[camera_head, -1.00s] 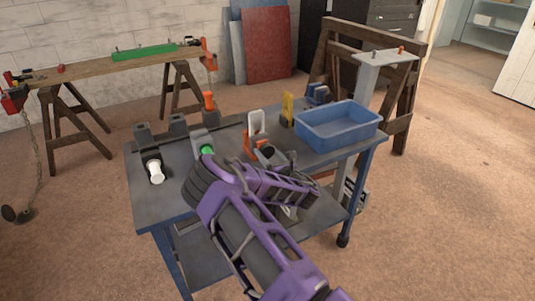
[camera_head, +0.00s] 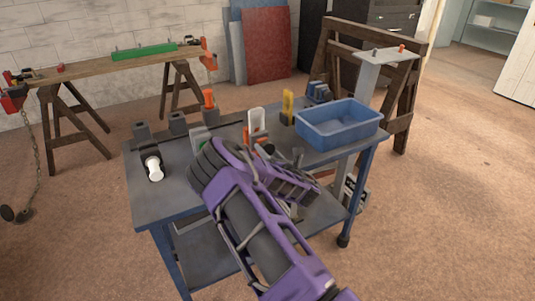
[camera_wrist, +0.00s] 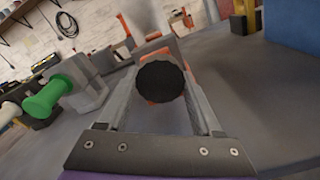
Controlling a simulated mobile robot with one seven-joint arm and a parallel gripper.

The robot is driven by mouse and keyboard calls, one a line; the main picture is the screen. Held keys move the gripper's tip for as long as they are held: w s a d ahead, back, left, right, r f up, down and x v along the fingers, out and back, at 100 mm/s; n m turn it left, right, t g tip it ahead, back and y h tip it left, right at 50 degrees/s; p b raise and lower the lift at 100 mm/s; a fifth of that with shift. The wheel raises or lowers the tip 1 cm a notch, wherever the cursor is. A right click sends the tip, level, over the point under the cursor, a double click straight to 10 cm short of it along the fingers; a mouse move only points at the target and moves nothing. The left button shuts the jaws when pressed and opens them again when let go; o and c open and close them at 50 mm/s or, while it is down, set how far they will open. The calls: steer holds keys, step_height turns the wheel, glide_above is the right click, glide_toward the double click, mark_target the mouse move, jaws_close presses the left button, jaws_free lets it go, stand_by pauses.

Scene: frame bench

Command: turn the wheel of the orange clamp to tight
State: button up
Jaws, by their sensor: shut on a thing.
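The orange clamp (camera_wrist: 155,50) stands ahead of my gripper in the wrist view. Its round black wheel (camera_wrist: 162,80) faces the camera, between my gripper's two grey fingers. My gripper (camera_wrist: 163,92) is shut on the wheel, one finger on each side. In the head view my purple arm hides most of the clamp, with a bit of orange (camera_head: 268,147) showing behind it. The wheel's turn position cannot be read.
A blue bin (camera_head: 337,125) stands at the right of the bench (camera_head: 160,205). A yellow-handled tool (camera_head: 288,104) stands behind.

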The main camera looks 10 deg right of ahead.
steer(key=m+b, duration=0.2)
steer(key=m, duration=0.4)
steer(key=shift+m+b, duration=0.3)
steer(key=m, duration=0.6)
steer(key=shift+r+b, duration=0.2)
steer(key=shift+b, duration=0.2)
steer(key=m, duration=0.7)
steer(key=shift+r+m, duration=0.1)
steer(key=shift+m, duration=0.2)
steer(key=m, duration=0.6)
steer(key=o, duration=1.4)
